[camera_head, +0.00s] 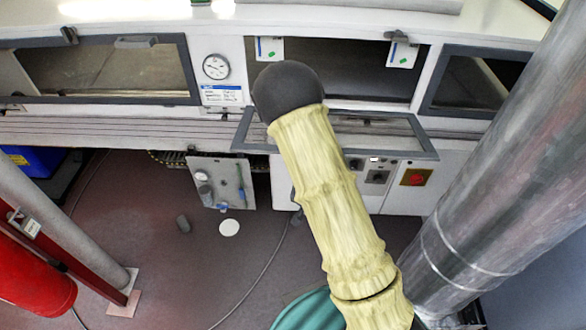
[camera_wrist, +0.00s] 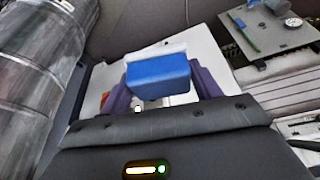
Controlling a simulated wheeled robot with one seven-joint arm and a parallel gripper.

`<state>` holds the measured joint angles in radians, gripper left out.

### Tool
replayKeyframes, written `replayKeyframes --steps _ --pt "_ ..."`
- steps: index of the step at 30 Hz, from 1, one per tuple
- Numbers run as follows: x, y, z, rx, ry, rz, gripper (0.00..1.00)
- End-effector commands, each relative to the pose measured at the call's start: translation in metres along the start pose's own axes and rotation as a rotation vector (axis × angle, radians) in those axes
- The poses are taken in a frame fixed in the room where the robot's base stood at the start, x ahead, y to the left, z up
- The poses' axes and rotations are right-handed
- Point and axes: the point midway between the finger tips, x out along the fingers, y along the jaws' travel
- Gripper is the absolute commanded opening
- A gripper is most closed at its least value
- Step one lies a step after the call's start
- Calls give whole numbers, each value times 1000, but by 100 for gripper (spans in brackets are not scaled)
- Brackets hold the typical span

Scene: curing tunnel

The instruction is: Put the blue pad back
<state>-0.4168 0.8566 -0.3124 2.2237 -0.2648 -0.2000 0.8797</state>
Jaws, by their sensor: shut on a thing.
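The blue pad (camera_wrist: 160,78) is in the wrist view, a block with a blue face and a whitish strip along its top. My gripper (camera_wrist: 160,88) has its two purple fingers on either side of the pad and is shut on it. The pad is held out in front of a white surface; I cannot tell whether it touches anything. In the head view, my arm in its yellowish sleeve with a dark round end fills the middle, and neither the gripper nor the pad can be made out there.
The curing tunnel (camera_head: 120,127) runs across the back, its middle hatch (camera_head: 430,152) folded down. A grey board (camera_head: 222,165) with a gauge and tools hangs below; it also shows in the wrist view (camera_wrist: 275,45). A red cylinder (camera_head: 35,275) stands left. The floor's middle is mostly clear.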

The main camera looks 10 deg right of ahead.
Motion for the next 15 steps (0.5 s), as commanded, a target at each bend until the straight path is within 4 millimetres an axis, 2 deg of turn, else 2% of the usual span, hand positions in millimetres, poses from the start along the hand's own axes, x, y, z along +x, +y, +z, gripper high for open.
replayKeyframes --steps 1,6,15 --pt "17 10 12 12 -7 12 41" --pt "61 33 38 57 -5 27 41" --pt "110 57 67 108 -1 41 41"
